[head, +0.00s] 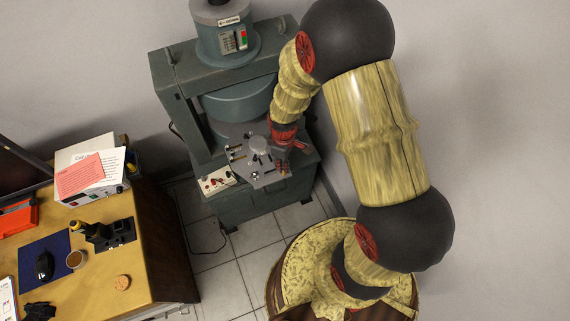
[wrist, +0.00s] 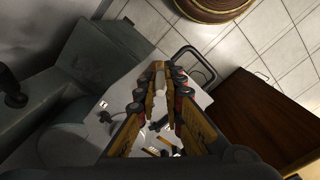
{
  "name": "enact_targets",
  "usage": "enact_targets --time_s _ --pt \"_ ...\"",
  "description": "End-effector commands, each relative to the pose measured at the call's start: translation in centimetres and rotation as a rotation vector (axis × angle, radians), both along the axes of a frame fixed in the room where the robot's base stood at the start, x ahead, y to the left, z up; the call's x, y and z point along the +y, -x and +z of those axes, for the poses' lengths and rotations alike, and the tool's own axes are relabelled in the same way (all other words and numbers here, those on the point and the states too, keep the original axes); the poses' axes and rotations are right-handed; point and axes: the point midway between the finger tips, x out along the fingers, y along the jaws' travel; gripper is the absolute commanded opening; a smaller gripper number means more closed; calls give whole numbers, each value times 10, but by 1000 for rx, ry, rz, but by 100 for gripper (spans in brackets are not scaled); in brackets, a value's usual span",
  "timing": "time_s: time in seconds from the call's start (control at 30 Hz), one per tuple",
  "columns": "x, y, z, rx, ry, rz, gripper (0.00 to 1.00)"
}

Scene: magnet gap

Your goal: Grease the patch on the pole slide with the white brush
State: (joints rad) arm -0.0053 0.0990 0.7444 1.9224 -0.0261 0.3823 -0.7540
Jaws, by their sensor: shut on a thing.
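My gripper (head: 283,166) is low over the grey top plate (head: 268,181) at the front of the green magnet machine (head: 245,200). In the wrist view, the fingers (wrist: 159,68) close around a pale, slim thing (wrist: 159,88), which looks like the white brush's handle. Its bristles cannot be made out. The plate shows below the fingers with several small dark, white and tan parts on it. A round grey piece (head: 258,145) sits on the plate left of my gripper. I cannot pick out the patch or the pole slide with certainty.
The machine's column and blue drum (head: 240,103) rise behind the plate. A white box with red controls (head: 216,181) is at its left. A hoop handle (wrist: 197,62) shows by the fingers. A wooden desk (head: 150,250) stands left, with tiled floor between.

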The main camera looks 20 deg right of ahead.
Motion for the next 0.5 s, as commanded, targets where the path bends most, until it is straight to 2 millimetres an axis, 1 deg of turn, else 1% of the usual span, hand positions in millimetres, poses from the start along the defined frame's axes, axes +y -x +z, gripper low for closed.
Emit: enact_targets --time_s 0.17,0.5 --pt "0 0 4 0 0 0 0" --pt "0 0 29 -1 0 0 0"
